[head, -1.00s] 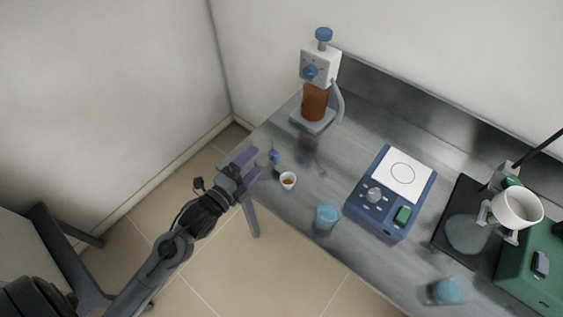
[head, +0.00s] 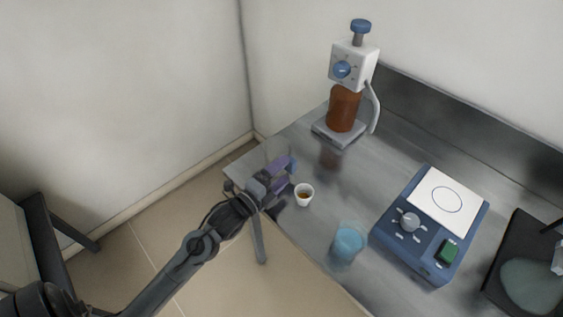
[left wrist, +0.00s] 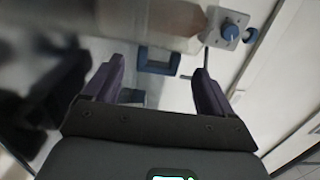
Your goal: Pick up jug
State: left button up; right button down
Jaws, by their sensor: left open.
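I cannot tell for certain which vessel is the jug. A translucent blue vessel (head: 348,243) stands upright near the front edge of the bench. A small white cup (head: 304,195) with brownish contents stands to its upper left. My left gripper (head: 286,174) is open, with purple fingers, over the bench's left end, just left of the white cup. A small blue item (head: 291,165) shows at its fingertips; whether they touch is unclear. The left wrist view shows the open fingers (left wrist: 157,82) with nothing clearly gripped. My right gripper is out of view.
A dispenser with a brown bottle (head: 344,107) stands at the back. A blue device with a white top (head: 424,233) stands right of the blue vessel. A black plate (head: 513,253) lies at the far right. Bare bench (head: 375,165) lies between dispenser and device.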

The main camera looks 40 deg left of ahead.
aim_at(295, 160)
pick_arm(q)
jog(key=shift+w, duration=0.8)
jog(key=shift+w+f+b, duration=0.1)
jog(key=shift+w+b, duration=0.25)
jog(key=shift+w, duration=0.2)
jog(key=shift+w+b, duration=0.45)
jog(key=shift+w, duration=1.55)
jog(key=shift+c, duration=0.4)
jog(key=c, duration=1.1)
jog(key=shift+o, duration=0.2)
jog(key=shift+r+p, duration=0.35)
jog(key=shift+r, duration=0.35)
jog(key=s+d+r+p, duration=0.2)
jog(key=d+r+p, duration=0.1)
jog(key=d+r, duration=0.6)
jog(key=shift+s+d+r, duration=0.35)
jog(key=shift+d, duration=0.8)
